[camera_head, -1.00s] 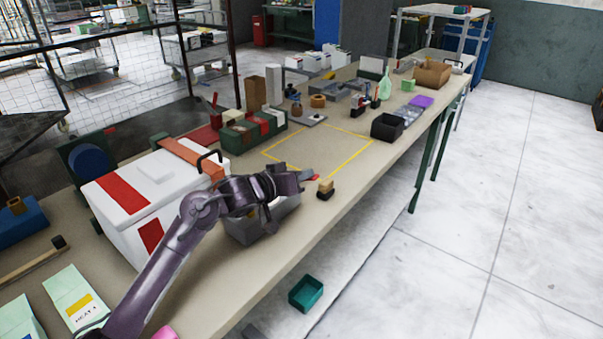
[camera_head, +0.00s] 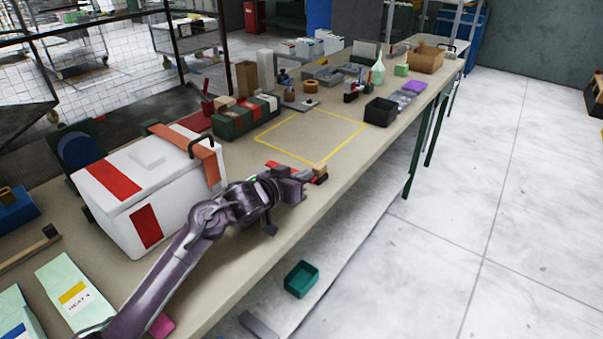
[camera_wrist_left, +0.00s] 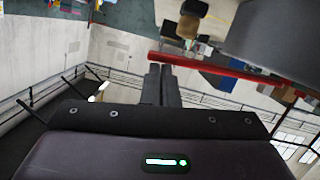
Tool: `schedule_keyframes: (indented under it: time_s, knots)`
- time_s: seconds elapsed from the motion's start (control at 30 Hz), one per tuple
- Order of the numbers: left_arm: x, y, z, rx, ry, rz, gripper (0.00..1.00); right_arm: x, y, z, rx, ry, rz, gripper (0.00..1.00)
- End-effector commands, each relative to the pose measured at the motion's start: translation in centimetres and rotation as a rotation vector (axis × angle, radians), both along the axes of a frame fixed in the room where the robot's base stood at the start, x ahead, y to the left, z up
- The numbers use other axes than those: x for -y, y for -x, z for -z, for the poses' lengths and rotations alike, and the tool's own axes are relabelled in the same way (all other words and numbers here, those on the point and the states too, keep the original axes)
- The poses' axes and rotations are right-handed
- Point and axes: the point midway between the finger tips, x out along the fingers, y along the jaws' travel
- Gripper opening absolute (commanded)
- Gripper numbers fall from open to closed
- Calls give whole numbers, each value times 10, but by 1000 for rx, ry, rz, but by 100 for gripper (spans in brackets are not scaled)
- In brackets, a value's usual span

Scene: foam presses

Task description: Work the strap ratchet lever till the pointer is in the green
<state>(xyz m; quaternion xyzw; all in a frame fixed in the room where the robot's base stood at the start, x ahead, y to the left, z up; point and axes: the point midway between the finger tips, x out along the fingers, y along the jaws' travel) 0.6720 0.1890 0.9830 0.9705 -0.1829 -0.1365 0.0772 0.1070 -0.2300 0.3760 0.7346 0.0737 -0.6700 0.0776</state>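A white box (camera_head: 125,205) with red panels stands on the bench at the left, with an orange strap (camera_head: 180,140) over its top. I cannot make out a ratchet lever, pointer or green band.
A yellow taped outline (camera_head: 340,148) encloses clear bench beyond my gripper. A green crate (camera_head: 232,126) and a black bin (camera_head: 381,112) stand near it. A teal bin (camera_head: 301,279) is below the bench's front edge. A large grey surface (camera_wrist_left: 275,40) fills the wrist view's upper right.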

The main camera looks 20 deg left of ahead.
Motion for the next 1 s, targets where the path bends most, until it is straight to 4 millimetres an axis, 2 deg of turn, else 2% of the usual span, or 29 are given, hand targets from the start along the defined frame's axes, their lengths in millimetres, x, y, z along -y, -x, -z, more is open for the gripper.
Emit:
schedule_keyframes:
  time_s: [0.37, 0.47, 0.7, 0.77, 1.0]
  knots:
    - [1, 0, -2, -3, -1, 2, 0, 0, -1, -4, 1, 0, 0, 70]
    - [0, -2, -12, -3, 0, 1, 0, 0, -1, -13, 2, 0, 0, 70]
    - [-2, -9, -51, -1, 1, 1, 0, 0, -2, -54, 2, 0, -1, 70]
    - [-8, 7, -39, -4, -2, 2, 0, 0, -1, -38, 2, 0, -1, 70]
    - [-27, 54, -52, -2, -3, 2, 0, 0, 0, -30, 0, 0, -1, 70]
